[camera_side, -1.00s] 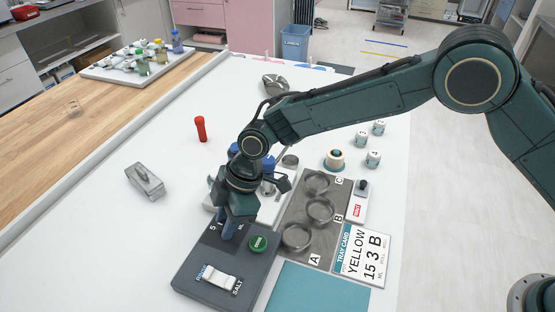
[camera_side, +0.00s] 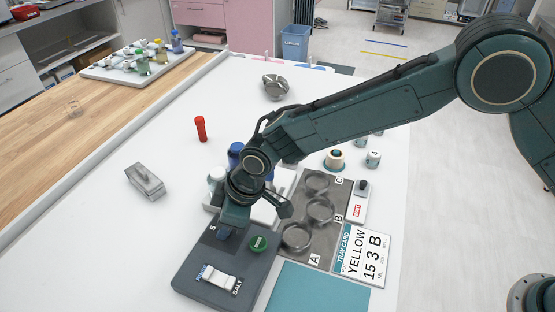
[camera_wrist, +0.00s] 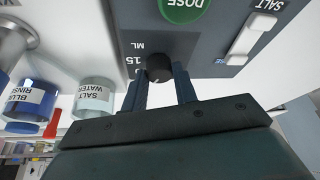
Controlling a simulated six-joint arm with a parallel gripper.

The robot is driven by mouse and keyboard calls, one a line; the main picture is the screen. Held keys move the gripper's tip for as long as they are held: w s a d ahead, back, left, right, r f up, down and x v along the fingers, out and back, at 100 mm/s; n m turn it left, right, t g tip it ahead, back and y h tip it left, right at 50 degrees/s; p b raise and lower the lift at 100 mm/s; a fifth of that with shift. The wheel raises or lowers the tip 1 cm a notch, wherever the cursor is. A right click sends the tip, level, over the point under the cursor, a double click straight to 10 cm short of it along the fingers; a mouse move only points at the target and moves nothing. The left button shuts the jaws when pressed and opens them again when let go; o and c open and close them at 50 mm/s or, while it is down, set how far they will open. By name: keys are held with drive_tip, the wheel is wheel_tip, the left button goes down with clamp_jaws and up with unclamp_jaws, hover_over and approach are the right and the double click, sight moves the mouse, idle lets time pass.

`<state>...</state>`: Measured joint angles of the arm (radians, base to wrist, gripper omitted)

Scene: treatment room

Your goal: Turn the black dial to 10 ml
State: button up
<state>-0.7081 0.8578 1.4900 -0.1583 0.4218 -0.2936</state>
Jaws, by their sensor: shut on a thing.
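The black dial (camera_wrist: 159,66) sits on the dark grey dosing panel (camera_side: 208,262), beside the printed "15" and "ML" marks, which appear upside down in the wrist view. My gripper (camera_wrist: 160,75) has its two fingers closed on the dial's sides. A small pale mark shows on the dial, but I cannot tell which value it points at. In the side view my gripper (camera_side: 227,233) is down at the panel's back part and hides the dial; a "5" shows left of it. The green DOSE button (camera_side: 258,243) is right of my gripper.
The salt switch (camera_side: 219,279) is at the panel's front. Salt water (camera_wrist: 95,94) and blue rinse (camera_wrist: 33,100) jars stand behind the panel.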

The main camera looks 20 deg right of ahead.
drive_tip(key=shift+s+m+t+h, duration=0.1)
drive_tip(key=shift+m+t+h, duration=0.35)
drive_tip(key=shift+m, duration=1.25)
drive_tip(key=o, duration=1)
drive_tip(key=shift+c, duration=0.2)
drive_tip(key=shift+r, duration=0.15)
drive_tip(key=v, duration=1.3)
drive_tip(key=shift+s+r, duration=0.2)
drive_tip(key=shift+s, duration=0.05)
drive_tip(key=shift+d, duration=0.15)
